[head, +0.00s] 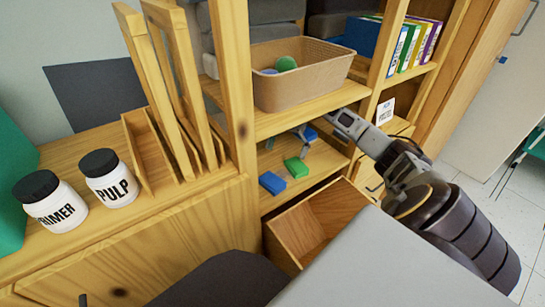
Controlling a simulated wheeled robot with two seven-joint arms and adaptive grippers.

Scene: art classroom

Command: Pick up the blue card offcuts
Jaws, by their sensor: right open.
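A blue block-like piece (272,182) lies on the lower shelf at the front left, and it looks like one of the blue card offcuts. A second blue piece (311,134) shows farther back, right beside my right gripper and partly hidden by it. My right gripper (297,138) reaches into the shelf from the right, under the upper board. Its fingers are apart, and I cannot tell whether they touch the farther blue piece. A green piece (296,167) lies between the two blue ones, nearer the front. My left gripper is not in view.
An open wooden drawer (290,232) juts out below the shelf. A tan basket (300,82) stands on the board above my right gripper. Upright folders (412,45) stand upper right. Two labelled jars (108,180) and a wooden rack (150,155) stand on the left cabinet.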

